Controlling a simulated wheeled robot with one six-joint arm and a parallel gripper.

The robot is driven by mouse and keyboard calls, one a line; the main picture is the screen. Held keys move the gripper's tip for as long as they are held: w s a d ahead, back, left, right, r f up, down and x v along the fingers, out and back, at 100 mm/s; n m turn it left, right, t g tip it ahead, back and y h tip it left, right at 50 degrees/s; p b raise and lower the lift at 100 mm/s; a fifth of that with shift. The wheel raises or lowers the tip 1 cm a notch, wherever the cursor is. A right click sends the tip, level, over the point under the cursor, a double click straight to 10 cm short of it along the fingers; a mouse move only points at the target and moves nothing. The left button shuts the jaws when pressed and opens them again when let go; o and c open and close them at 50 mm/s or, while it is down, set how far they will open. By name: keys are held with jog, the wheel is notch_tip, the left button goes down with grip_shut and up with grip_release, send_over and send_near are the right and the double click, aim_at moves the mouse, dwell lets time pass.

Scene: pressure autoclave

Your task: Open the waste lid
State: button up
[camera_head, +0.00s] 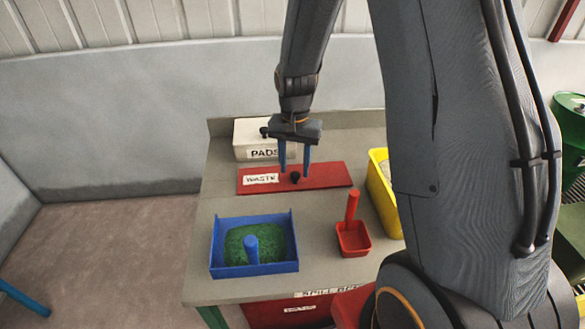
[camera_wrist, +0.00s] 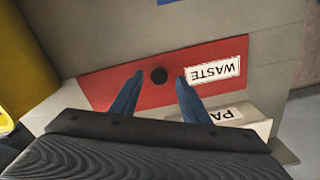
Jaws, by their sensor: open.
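The waste lid (camera_head: 325,176) is a flat red panel lying shut in the grey bench top, with a white WASTE label (camera_head: 262,179) and a small black knob (camera_head: 295,177). The lid also shows in the wrist view (camera_wrist: 115,88), with its knob (camera_wrist: 159,76) between and just beyond my fingertips. My gripper (camera_head: 294,173) points down over the lid with its blue fingers apart. In the wrist view, the gripper (camera_wrist: 160,76) is open and empty, one finger on each side of the knob. I cannot tell the exact height of the fingertips above the lid.
A white PADS box (camera_head: 246,137) stands behind the lid. A blue tray (camera_head: 255,270) with green material and a blue handle sits in front, beside a red scoop (camera_head: 353,238). A yellow bin (camera_head: 383,200) stands to the right. The bench top (camera_head: 212,200) is bare left of the lid.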

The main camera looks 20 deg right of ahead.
jog(key=shift+f, duration=0.75)
jog(key=shift+c, duration=0.5)
grip_shut()
jog(key=shift+a+r, duration=0.1)
